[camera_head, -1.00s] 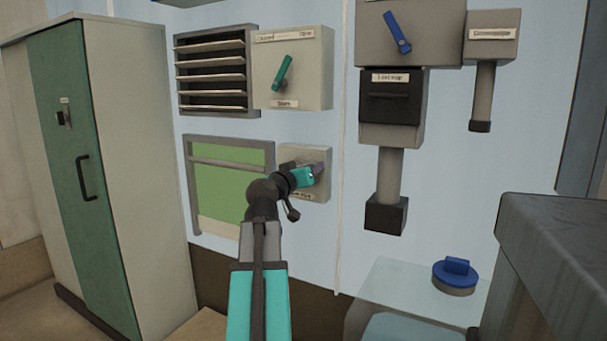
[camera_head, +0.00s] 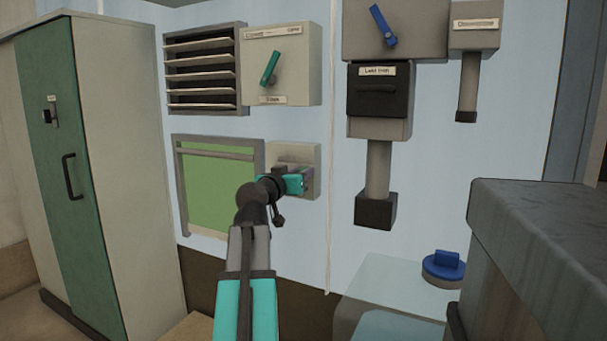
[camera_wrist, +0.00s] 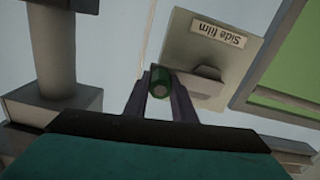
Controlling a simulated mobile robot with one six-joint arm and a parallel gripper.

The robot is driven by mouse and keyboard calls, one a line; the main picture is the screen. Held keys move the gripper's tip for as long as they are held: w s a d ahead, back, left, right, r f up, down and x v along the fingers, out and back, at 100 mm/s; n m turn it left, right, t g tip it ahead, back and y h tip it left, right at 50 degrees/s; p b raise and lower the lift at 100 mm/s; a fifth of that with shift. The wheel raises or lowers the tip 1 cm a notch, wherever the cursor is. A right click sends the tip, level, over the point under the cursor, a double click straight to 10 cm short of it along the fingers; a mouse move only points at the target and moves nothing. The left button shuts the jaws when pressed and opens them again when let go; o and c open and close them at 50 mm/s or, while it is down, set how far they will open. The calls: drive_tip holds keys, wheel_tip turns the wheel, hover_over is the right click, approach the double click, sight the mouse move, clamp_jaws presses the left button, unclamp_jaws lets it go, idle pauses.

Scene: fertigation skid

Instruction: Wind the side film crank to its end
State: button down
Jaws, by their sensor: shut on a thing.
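The side film crank box (camera_head: 290,153) is a pale box on the wall, right of the green film window (camera_head: 219,195). In the wrist view its plate (camera_wrist: 215,52) carries an upside-down "Side film" label and a grey crank arm (camera_wrist: 203,86). My gripper (camera_head: 307,180) is at the front of the box. In the wrist view my gripper (camera_wrist: 160,78) has its two fingers on either side of the round green crank knob (camera_wrist: 160,88), shut on it. In the head view my gripper and wrist hide the knob and most of the crank.
A louvre vent (camera_head: 205,72) and a box with a teal lever (camera_head: 270,68) are above. A black-fronted unit (camera_head: 379,95) and pipe (camera_head: 378,168) stand to the right. A green-fronted cabinet (camera_head: 75,150) is at left; a dark grey block (camera_head: 540,240) is at front right.

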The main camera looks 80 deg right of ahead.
drive_tip(key=shift+s+f, duration=0.1)
drive_tip(key=shift+f, duration=0.05)
drive_tip(key=c, duration=1.5)
unclamp_jaws()
drive_tip(key=shift+a, duration=0.15)
drive_tip(key=b+v, duration=0.3)
drive_tip(key=v, duration=1)
drive_tip(key=shift+a, duration=0.25)
